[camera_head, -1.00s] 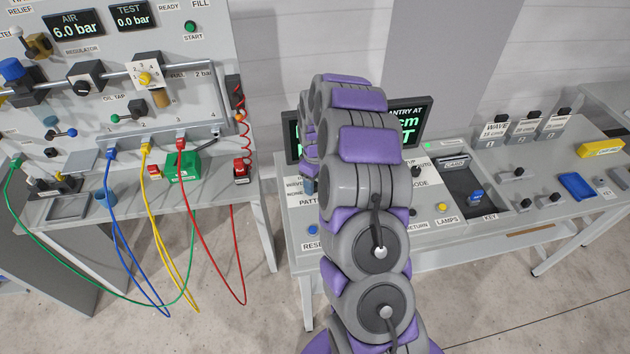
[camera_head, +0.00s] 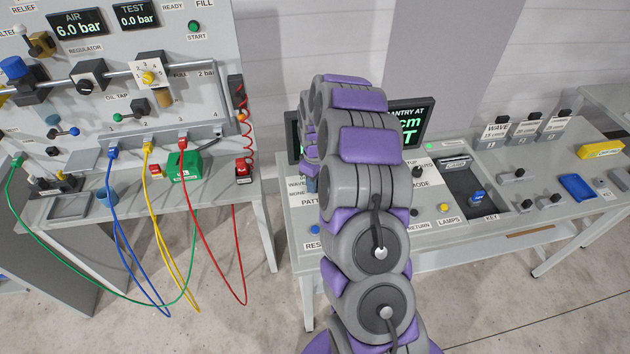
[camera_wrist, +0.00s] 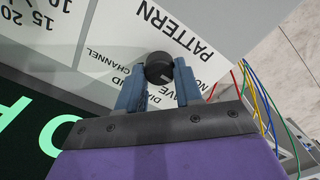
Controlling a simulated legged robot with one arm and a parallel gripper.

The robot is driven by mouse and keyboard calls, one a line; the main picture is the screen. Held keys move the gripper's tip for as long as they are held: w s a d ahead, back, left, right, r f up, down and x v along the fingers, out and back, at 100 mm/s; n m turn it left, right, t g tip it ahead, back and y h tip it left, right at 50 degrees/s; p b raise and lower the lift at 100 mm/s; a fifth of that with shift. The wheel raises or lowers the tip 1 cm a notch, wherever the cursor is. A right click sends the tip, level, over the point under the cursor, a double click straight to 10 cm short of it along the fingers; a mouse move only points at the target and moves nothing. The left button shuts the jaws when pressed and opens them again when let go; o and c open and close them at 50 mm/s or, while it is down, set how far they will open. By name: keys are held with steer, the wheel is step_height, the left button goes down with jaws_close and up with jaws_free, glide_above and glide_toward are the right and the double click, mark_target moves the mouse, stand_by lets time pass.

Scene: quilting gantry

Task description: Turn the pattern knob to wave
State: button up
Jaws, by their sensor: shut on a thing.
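The pattern knob (camera_wrist: 159,68) is a dark round knob on a pale panel in the wrist view. My gripper (camera_wrist: 157,84) has its two blue fingers closed on either side of it. The printed word PATTERN (camera_wrist: 173,32) reads upside down beyond it. Partly covered labels, among them CHANNEL and the end of WAVE, lie around the knob. No pointer mark shows, so I cannot tell its setting. In the head view my arm hides the knob; part of the PATTERN label (camera_head: 310,202) shows to its left.
The console display (camera_head: 408,122) stands behind my arm. To the right are a key tray (camera_head: 470,185), levers and template cards (camera_head: 525,130). On the left, an air bench carries blue, yellow, red and green hoses (camera_head: 210,250).

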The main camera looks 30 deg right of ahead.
steer(key=shift+m, duration=0.3)
steer(key=m+p, duration=0.1)
steer(key=m, duration=0.2)
steer(key=shift+m, duration=0.3)
steer(key=m+p, duration=0.1)
steer(key=m, duration=0.3)
steer(key=shift+m, duration=0.3)
